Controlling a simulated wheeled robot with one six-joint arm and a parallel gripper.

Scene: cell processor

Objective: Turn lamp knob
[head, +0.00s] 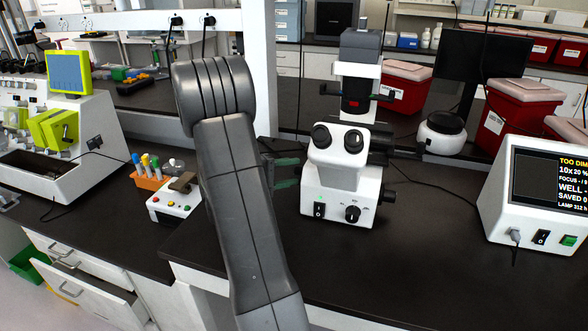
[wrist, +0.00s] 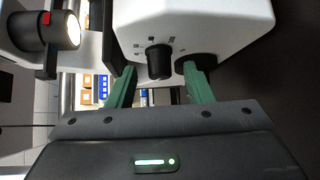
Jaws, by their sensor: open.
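The white microscope (head: 335,165) stands on the dark bench. A black knob (head: 352,213) is on its front low down, beside a rocker switch (head: 319,210). My gripper (head: 290,172) is just left of the microscope body, its green fingers apart. In the wrist view a black knob (wrist: 159,61) with small marks around it sits on a white housing (wrist: 200,22), between and beyond the fingertips of my open gripper (wrist: 160,76). I cannot tell whether the fingers touch it. A second dark round part (wrist: 186,61) is partly hidden behind the right finger.
A monitor box (head: 540,195) on the right reads "TOO DIM". Red bins (head: 515,120) stand behind it. A small control box with coloured tubes (head: 165,190) is at left. A round lit lamp (wrist: 66,30) shows at upper left in the wrist view. Bench front right is clear.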

